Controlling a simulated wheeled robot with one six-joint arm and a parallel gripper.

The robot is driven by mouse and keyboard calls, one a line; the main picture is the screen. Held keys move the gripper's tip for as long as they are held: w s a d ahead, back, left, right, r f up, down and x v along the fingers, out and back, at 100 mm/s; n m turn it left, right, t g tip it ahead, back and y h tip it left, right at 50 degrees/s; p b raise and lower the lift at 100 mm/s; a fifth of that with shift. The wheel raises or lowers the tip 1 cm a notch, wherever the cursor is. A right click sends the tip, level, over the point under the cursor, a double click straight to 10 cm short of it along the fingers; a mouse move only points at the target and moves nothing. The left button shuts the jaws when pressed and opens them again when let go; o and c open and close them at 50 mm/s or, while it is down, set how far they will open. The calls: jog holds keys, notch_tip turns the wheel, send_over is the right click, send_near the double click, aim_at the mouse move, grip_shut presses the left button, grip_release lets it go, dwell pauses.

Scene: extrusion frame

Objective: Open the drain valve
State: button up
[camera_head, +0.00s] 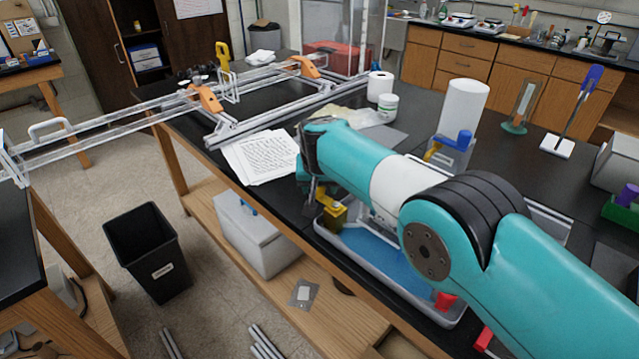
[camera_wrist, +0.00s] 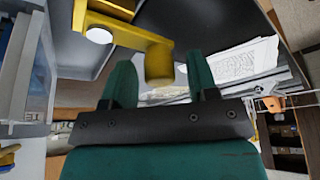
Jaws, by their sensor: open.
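A yellow part with a bent arm, which looks like the drain valve's lever (camera_wrist: 125,37), shows in the wrist view. Its rounded end hangs between my gripper's (camera_wrist: 160,72) two green fingers. The fingers stand apart, with a gap visible on each side of that end; contact cannot be told. In the head view, a yellow block (camera_head: 334,214) shows just beside my gripper (camera_head: 312,192), over the left end of a tray. My arm hides much of what lies behind it there.
A pale tray with a blue floor (camera_head: 375,258) lies under my arm. Printed sheets (camera_head: 262,157) lie to the left, near an aluminium frame (camera_head: 270,115) with orange brackets. A white cylinder (camera_head: 462,107) stands behind my arm. A black bin (camera_head: 150,255) is on the floor.

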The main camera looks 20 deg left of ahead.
jog(key=c, duration=0.9)
jog(key=s+n+g+y+b, duration=0.1)
jog(key=n, duration=0.2)
jog(key=s+n+g+b, duration=0.1)
jog(key=s+n+b, duration=0.1)
jog(key=n, duration=0.2)
jog(key=s+n+g+y+b, duration=0.1)
jog(key=n+b, duration=0.1)
jog(key=n, duration=0.1)
jog(key=shift+s+d+n+y, duration=0.25)
jog(key=shift+s+n+y, duration=0.05)
jog(key=shift+n, duration=0.1)
jog(key=shift+s+d+n+g+b, duration=0.15)
jog(key=shift+s+d+n+g, duration=0.15)
jog(key=shift+n, duration=0.6)
jog(key=shift+s+d+n+g+b, duration=0.2)
jog(key=shift+s+n+g, duration=0.2)
jog(key=shift+n, duration=0.5)
